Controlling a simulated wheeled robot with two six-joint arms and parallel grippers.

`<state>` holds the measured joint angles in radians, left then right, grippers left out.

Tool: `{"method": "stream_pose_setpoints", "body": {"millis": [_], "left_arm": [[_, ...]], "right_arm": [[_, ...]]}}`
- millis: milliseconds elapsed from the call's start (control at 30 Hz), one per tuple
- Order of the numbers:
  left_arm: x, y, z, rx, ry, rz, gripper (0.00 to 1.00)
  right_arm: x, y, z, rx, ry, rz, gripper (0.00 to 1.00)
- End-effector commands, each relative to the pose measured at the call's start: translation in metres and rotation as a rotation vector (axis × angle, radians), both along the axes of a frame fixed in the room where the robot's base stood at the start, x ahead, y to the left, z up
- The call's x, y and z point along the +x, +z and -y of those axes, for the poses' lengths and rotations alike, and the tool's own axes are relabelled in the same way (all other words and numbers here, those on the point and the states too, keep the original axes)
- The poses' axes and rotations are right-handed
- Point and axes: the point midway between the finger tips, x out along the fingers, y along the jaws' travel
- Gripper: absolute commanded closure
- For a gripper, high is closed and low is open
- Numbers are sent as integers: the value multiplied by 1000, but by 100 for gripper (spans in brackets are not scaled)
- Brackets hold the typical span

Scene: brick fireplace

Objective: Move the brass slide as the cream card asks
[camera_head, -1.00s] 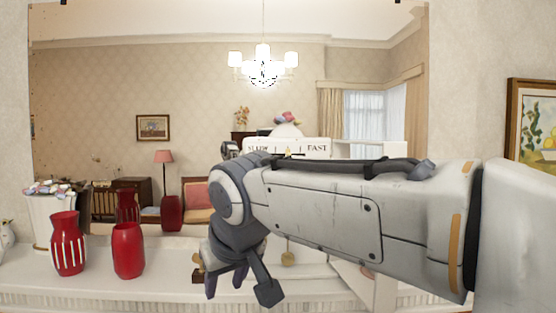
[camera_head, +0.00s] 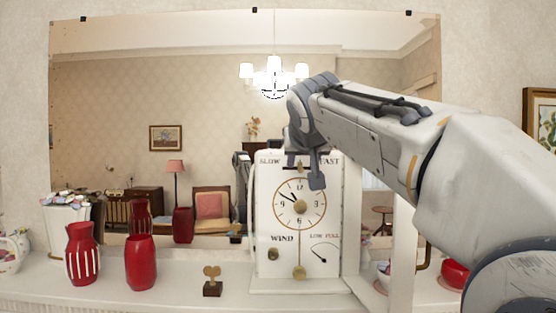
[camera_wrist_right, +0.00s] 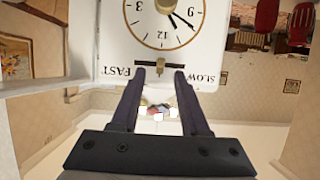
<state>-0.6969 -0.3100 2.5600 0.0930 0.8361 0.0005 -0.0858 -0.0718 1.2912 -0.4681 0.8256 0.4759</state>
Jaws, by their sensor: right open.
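A white clock (camera_head: 270,205) stands on the mantel. Its top edge has SLOW at the left and FAST at the right, with a dark slot between them. The brass slide (camera_wrist_right: 160,65) shows in the wrist view, where the clock is upside down; it sits near the middle of the slot. My right gripper (camera_wrist_right: 160,74) is open, its two fingers on either side of the slide, with gaps visible. In the head view my right gripper (camera_head: 304,175) partly covers the slot. I cannot make out a cream card. My left gripper is not in view.
A brass key on a dark block (camera_head: 212,280) stands left of the clock. A striped red vase (camera_head: 83,255) and a plain red vase (camera_head: 141,262) stand farther left. A red bowl (camera_head: 455,274) sits at the right. A large mirror (camera_head: 110,100) is behind.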

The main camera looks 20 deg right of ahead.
Motion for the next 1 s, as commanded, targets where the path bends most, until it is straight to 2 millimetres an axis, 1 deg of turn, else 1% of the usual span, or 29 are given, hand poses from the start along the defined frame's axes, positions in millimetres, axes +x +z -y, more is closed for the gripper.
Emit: {"method": "stream_pose_setpoints", "body": {"millis": [33,200,533,567,600,633,667,1000], "left_arm": [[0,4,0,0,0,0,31],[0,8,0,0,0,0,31],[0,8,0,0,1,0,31],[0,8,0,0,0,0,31],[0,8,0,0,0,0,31],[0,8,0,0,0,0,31],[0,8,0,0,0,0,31],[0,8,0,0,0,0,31]], "right_arm": [[7,-2,2,0,-1,-3,55],[20,-9,6,1,0,-2,55],[23,-10,6,0,1,0,55],[23,-10,6,0,1,0,66],[23,-10,6,0,1,0,82],[23,-10,6,0,1,0,93],[23,-10,6,0,1,0,100],[23,-10,6,1,2,0,100]]}}
